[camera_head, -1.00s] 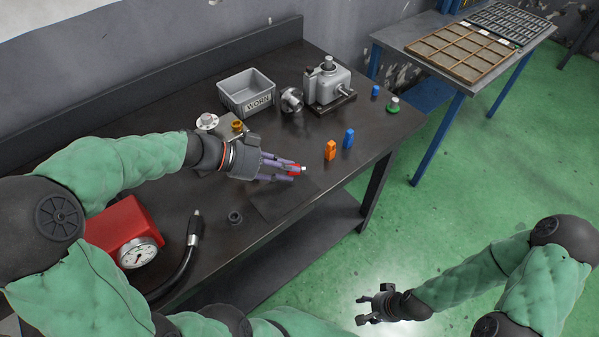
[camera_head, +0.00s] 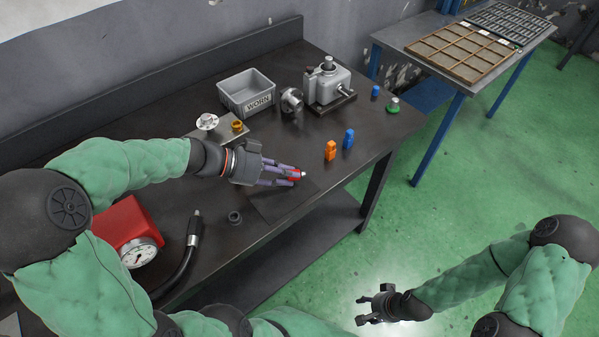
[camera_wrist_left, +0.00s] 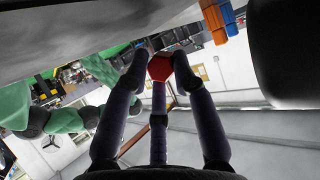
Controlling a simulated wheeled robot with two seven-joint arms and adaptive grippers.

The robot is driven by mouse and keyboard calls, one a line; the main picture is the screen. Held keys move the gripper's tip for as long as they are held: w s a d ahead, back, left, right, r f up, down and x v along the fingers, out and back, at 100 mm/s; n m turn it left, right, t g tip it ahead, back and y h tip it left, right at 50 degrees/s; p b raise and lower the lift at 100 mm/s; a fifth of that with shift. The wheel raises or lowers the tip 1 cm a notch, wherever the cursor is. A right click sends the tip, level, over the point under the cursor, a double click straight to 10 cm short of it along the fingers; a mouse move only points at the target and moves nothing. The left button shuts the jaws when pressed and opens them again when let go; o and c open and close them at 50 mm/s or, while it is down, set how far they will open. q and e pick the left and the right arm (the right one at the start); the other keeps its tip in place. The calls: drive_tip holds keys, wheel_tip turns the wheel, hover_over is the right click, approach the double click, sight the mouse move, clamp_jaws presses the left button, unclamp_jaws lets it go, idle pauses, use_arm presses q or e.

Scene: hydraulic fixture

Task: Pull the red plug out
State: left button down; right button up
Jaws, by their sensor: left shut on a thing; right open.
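The red plug (camera_head: 295,175) has a pale metal tip that points right in the head view. My left gripper (camera_head: 290,177) is shut on it, with its purple-grey fingers around the red body. The plug and fingers are over the dark square pad (camera_head: 275,206) near the table's front edge; I cannot tell the height above it. In the left wrist view the red plug (camera_wrist_left: 160,67) shows as a red faceted end between the fingertips, apart from any socket. My right gripper (camera_head: 367,306) is open and empty over the floor, away from the table.
A plate with a silver flange (camera_head: 207,121) and brass fitting (camera_head: 237,126) lies behind my left gripper. Orange (camera_head: 330,150) and blue (camera_head: 348,138) pieces stand to the right. A grey bin (camera_head: 247,92), pump (camera_head: 330,82), red gauge box (camera_head: 120,221) and black hose (camera_head: 187,258) surround the workspace.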

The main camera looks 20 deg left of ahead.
use_arm(q)
drive_tip(key=c, duration=0.9)
unclamp_jaws()
drive_tip(key=shift+c, duration=0.2)
drive_tip(key=shift+v, duration=3.8)
drive_tip(key=shift+f, duration=0.1)
